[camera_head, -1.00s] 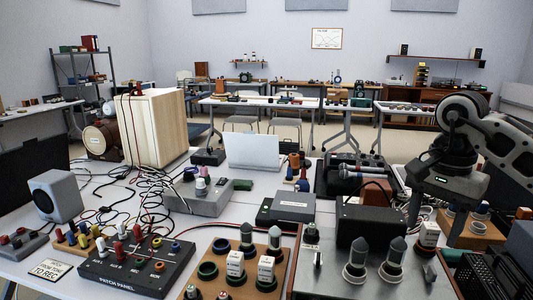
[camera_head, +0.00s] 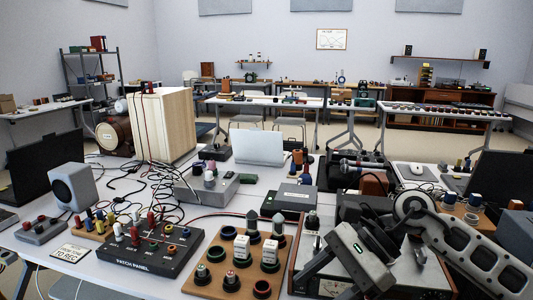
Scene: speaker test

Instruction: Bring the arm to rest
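My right arm comes in from the right edge, with a pale, holed link (camera_head: 475,258) and a round joint near the right front of the table. My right gripper (camera_head: 335,283) is low over a grey-topped, wood-sided unit at the front, tilted, with its dark fingers pointing down and left. The fingers appear apart, with nothing seen between them. The gripper partly hides the unit. Whether it touches anything there I cannot tell. My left gripper is not in view.
A patch panel (camera_head: 150,259), a wooden board of round sockets (camera_head: 213,284), a speaker (camera_head: 72,187), cables and a wooden box (camera_head: 163,125) crowd the table (camera_head: 62,222). A grey box (camera_head: 297,196) and microphones (camera_head: 358,168) stand behind the arm. A laptop sits farther right.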

